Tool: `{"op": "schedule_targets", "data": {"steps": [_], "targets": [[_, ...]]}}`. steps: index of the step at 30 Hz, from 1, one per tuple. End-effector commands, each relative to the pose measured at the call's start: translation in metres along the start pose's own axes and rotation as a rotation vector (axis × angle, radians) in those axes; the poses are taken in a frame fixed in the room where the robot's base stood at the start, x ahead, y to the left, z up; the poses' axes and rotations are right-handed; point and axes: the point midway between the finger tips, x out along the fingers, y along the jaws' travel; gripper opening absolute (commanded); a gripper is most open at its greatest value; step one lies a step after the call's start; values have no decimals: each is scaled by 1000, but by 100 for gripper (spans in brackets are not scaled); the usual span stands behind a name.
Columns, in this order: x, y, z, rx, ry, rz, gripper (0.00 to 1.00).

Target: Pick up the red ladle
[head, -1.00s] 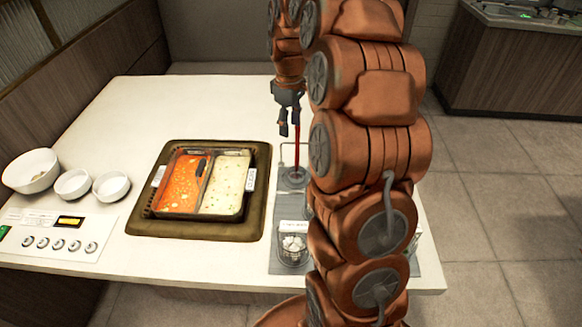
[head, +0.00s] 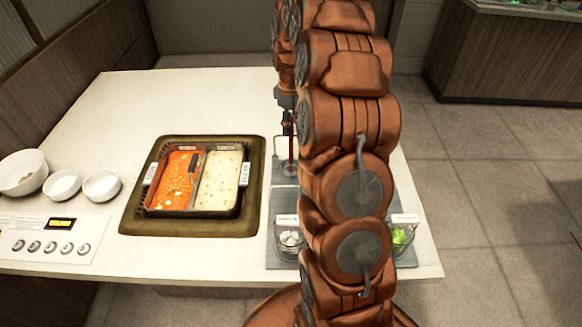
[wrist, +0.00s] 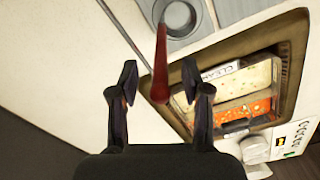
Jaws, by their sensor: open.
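The red ladle (wrist: 160,68) stands upright in a round grey holder (wrist: 177,17) in the wrist view. In the head view, the ladle (head: 291,148) shows as a thin red shaft below my gripper (head: 288,122), partly hidden by my arm. Its lower end sits in the holder and its bowl cannot be made out.
A split pot (head: 243,205) with red and pale soup is sunk in the white counter (head: 110,120), left of the ladle. White bowls (head: 62,184) stand at the far left. Glass containers (head: 289,241) with food sit on a grey tray (head: 282,263) in front.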

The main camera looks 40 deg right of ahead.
Motion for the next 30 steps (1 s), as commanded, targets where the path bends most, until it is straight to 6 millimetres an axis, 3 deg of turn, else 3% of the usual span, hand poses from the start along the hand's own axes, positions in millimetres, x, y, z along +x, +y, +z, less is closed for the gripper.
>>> {"op": "schedule_targets", "data": {"steps": [3, 10, 24, 30], "targets": [[12, 0, 0, 0, 0, 1, 48], [14, 0, 0, 0, 1, 2, 48], [14, 0, 0, 0, 1, 1, 0], [14, 0, 0, 0, 1, 1, 0]]}}
